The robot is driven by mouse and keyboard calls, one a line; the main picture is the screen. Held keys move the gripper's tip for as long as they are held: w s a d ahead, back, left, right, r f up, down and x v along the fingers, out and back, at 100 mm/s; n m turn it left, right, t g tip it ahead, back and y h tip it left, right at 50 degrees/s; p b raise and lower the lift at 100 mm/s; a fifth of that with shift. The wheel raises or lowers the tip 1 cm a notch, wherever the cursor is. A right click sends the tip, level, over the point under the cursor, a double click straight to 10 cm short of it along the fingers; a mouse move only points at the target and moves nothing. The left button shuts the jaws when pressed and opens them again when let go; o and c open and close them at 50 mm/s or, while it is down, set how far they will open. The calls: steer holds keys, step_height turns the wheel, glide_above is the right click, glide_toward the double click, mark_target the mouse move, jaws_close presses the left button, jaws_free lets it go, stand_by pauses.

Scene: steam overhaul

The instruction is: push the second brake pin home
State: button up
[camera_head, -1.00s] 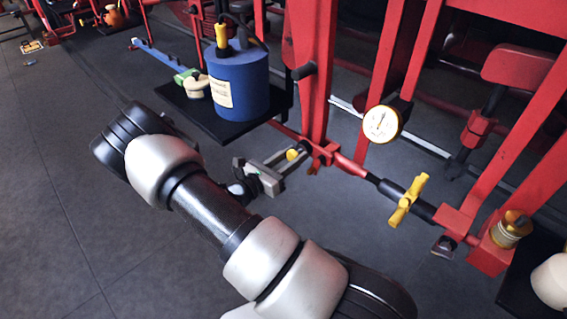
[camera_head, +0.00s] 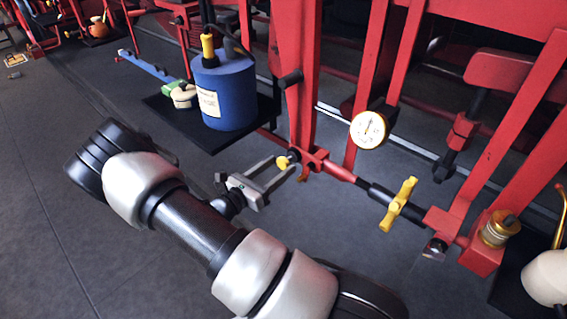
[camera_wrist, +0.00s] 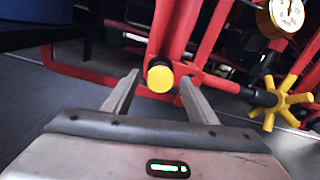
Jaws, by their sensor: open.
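The brake pin shows as a yellow round head (camera_head: 283,161) at a red joint of the frame in the head view. In the wrist view the yellow head (camera_wrist: 160,79) faces me, and its shaft is hidden behind it. My gripper (camera_head: 281,168) is open, with its fingertips close to the yellow head. In the wrist view my gripper (camera_wrist: 160,85) has one grey finger on each side of the head, with visible gaps on both sides. The jaws hold nothing. I cannot tell how deep the pin sits or which pin it is.
A red rod with a yellow star handle (camera_head: 398,204) runs right from the joint. A white dial gauge (camera_head: 369,130) is above it. A blue canister (camera_head: 226,92) stands on a black shelf (camera_head: 213,138) at upper left. Dark floor (camera_head: 40,210) is clear at left.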

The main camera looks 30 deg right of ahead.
steer(key=v, duration=1.4)
steer(key=shift+r, duration=0.1)
steer(key=s+r+m+y+p, duration=0.4)
steer(key=r+m, duration=0.4)
steer(key=r, duration=0.4)
steer(key=s+a+r+m+y+p, duration=0.1)
steer(key=s+r+m+y+p, duration=0.3)
steer(key=r, duration=0.9)
steer(key=s+a+r+m+y+p, duration=0.1)
steer(key=s+r+m+y+p, duration=0.2)
steer(key=s+r+m+y, duration=0.6)
step_height(320, 180, up, 4)
steer(key=s+m, duration=0.1)
steer(key=m, duration=0.1)
steer(key=shift+s+r+m+g+p, duration=0.2)
steer(key=shift+s+m+g+p, duration=0.1)
steer(key=shift+s+m+p, duration=0.1)
